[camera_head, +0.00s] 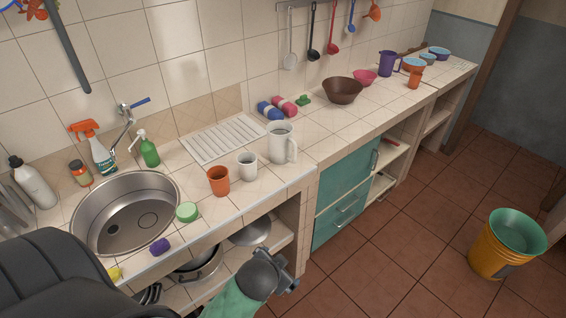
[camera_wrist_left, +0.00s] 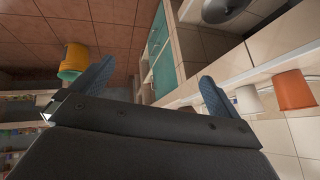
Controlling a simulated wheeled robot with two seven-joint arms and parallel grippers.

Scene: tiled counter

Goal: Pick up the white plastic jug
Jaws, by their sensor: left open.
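The white plastic jug (camera_head: 281,142) stands upright on the tiled counter in the head view, with its handle on the right side. It is near the front edge, right of the small white cup (camera_head: 247,166). My left gripper (camera_head: 286,270) is in front of the counter, lower in the picture than the jug and well apart from it. In the left wrist view its two fingers (camera_wrist_left: 155,85) are spread, with nothing between them. I cannot clearly make out the jug in that view. My right gripper is not in view.
An orange cup (camera_head: 218,180) stands left of the white cup; it also shows in the wrist view (camera_wrist_left: 295,90). A drying rack (camera_head: 222,138) lies behind them. Rolled cloths (camera_head: 284,106) and a brown bowl (camera_head: 342,90) are farther back.

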